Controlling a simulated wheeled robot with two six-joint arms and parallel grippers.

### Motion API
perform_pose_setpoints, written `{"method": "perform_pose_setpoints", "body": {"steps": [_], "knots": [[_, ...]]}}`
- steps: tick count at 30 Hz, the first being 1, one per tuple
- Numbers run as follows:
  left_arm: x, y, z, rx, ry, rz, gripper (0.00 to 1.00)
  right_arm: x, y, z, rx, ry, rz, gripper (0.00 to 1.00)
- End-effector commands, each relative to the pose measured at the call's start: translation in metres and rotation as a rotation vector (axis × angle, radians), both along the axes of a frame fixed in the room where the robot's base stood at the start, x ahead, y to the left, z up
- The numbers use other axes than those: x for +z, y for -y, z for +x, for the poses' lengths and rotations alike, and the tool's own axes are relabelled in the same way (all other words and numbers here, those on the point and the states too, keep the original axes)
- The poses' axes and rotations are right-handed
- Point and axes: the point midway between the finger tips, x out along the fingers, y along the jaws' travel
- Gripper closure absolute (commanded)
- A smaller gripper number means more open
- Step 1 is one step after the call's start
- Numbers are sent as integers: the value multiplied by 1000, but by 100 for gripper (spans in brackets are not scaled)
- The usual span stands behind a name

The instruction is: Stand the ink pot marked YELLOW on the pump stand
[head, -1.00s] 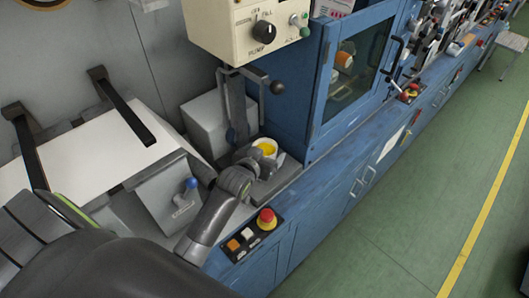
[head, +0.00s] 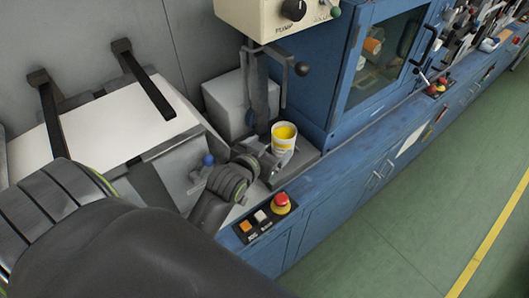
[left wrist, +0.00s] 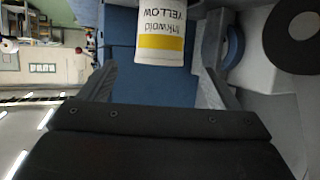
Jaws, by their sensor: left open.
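The ink pot marked YELLOW (head: 284,143) is a white pot with yellow ink at its open top. It stands upright on the grey pump stand (head: 303,163), below the pump post, as far as the head view shows. In the left wrist view the pot (left wrist: 165,30) appears upside down, with its YELLOW label and yellow band facing me. My left gripper (head: 269,163) is open, just left of and in front of the pot. In the wrist view its fingers (left wrist: 157,82) are spread with clear gaps on both sides of the pot. My right gripper is not in view.
A cream control box (head: 272,14) with knobs hangs above, with a dark post and bracket (head: 262,90) behind the pot. A red stop button (head: 281,203) sits in front on the blue cabinet edge. A grey block (head: 228,105) stands behind; a blue windowed cabinet (head: 340,90) stands right.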

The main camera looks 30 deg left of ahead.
Motion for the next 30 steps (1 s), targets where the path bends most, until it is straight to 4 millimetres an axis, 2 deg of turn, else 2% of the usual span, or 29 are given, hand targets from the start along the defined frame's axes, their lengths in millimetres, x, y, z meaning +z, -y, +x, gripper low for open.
{"method": "perform_pose_setpoints", "body": {"steps": [3, 9, 30], "knots": [[4, 1, -13, 1, -1, -3, 16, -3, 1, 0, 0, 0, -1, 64], [9, 1, -22, 0, -1, -1, 16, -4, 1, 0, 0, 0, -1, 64], [9, 1, -22, 0, -1, -1, 16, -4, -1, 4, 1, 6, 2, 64]]}}
